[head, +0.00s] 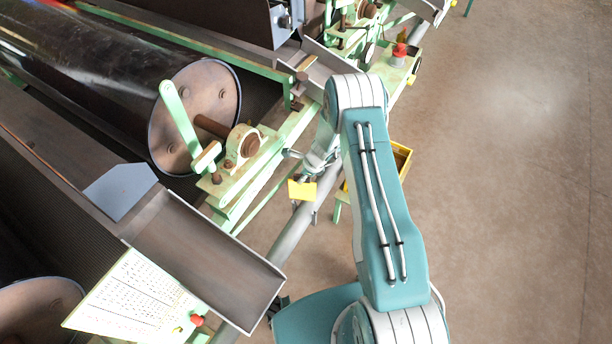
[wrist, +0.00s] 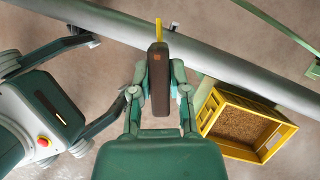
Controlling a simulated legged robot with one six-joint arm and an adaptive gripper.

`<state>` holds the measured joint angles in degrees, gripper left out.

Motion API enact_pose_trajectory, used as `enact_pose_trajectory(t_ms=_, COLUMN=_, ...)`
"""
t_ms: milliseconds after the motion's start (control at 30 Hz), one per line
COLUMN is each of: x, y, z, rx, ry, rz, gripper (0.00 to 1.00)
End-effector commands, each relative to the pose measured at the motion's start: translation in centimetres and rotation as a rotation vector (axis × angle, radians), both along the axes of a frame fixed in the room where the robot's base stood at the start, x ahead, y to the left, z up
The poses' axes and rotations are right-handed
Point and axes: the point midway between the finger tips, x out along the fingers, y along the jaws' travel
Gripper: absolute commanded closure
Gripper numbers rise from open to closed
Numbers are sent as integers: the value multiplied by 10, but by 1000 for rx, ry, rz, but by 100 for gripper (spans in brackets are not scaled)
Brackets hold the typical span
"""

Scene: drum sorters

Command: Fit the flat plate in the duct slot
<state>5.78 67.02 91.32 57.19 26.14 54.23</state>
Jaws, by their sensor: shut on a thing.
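My gripper (wrist: 160,72) is shut on a dark brown block-like piece (wrist: 158,95) in the wrist view. A thin yellow strip (wrist: 160,30) sticks out beyond the far end of this piece. In the head view my gripper (head: 310,168) hangs beside the green machine frame, with a flat yellow piece (head: 302,190) just below it. This looks like the flat plate, seen nearly edge-on in the wrist view. The held piece is in the air in front of a grey pipe (wrist: 215,62). I cannot make out a duct slot for certain.
A yellow crate (wrist: 247,100) with brown grainy contents stands right of my gripper. A large drum (head: 195,115), a green lever (head: 180,125) and an open metal chute (head: 200,255) lie to the left. The floor (head: 510,180) at right is clear.

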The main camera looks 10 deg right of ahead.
Motion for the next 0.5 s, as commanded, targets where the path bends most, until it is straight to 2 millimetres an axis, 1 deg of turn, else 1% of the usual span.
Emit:
enact_pose_trajectory(t_ms=33, x=2, y=-2, z=-3, rx=-2, ry=2, rz=-92, gripper=100)
enact_pose_trajectory(t_ms=100, x=5, y=-7, z=-7, rx=-3, ry=2, rz=-205, gripper=100)
enact_pose_trajectory(t_ms=200, x=7, y=-11, z=-10, rx=-4, ry=2, rz=-312, gripper=100)
enact_pose_trajectory(t_ms=333, x=9, y=-16, z=-12, rx=-3, ry=2, rz=-375, gripper=100)
enact_pose_trajectory(t_ms=500, x=9, y=-18, z=-13, rx=0, ry=2, rz=-387, gripper=100)
